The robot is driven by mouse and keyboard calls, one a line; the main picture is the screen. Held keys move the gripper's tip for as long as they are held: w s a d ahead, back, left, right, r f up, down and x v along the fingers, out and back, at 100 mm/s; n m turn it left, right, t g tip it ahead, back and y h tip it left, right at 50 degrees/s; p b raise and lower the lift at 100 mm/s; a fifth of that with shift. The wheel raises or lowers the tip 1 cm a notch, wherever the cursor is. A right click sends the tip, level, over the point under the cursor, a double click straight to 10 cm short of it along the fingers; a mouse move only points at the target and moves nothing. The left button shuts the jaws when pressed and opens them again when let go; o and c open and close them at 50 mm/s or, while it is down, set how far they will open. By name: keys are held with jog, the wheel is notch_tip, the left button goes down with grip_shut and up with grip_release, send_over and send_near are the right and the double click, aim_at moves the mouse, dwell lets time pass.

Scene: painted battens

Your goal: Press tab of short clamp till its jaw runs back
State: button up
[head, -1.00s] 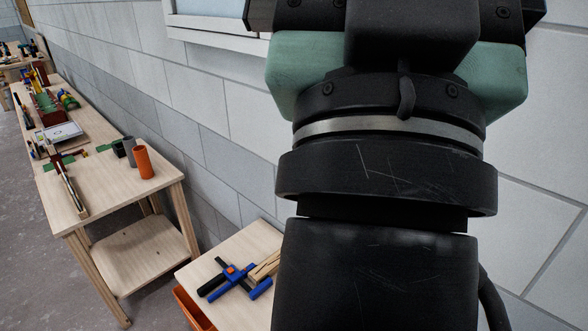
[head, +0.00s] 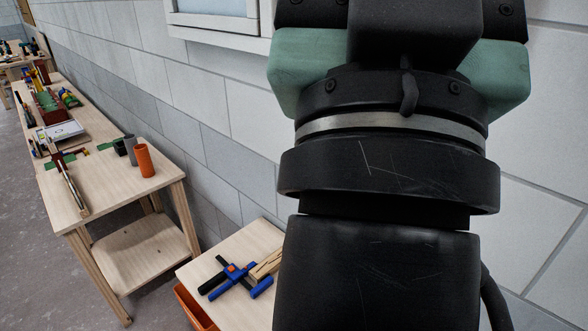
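A blue and black clamp with an orange part (head: 234,276) lies on the small light-wood table (head: 262,234) at the bottom centre. I cannot tell from this view whether it is the short clamp, and its tab and jaw are too small to make out. My own arm fills the middle right of the view and covers the right part of that table. The fingertips of my gripper do not show.
An orange bin (head: 194,308) is at the small table's left side. A long workbench (head: 105,190) at the left holds an orange cup (head: 144,160), a grey cup (head: 130,150) and several tools. A block wall (head: 215,110) runs behind. Grey floor (head: 40,270) is clear at the lower left.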

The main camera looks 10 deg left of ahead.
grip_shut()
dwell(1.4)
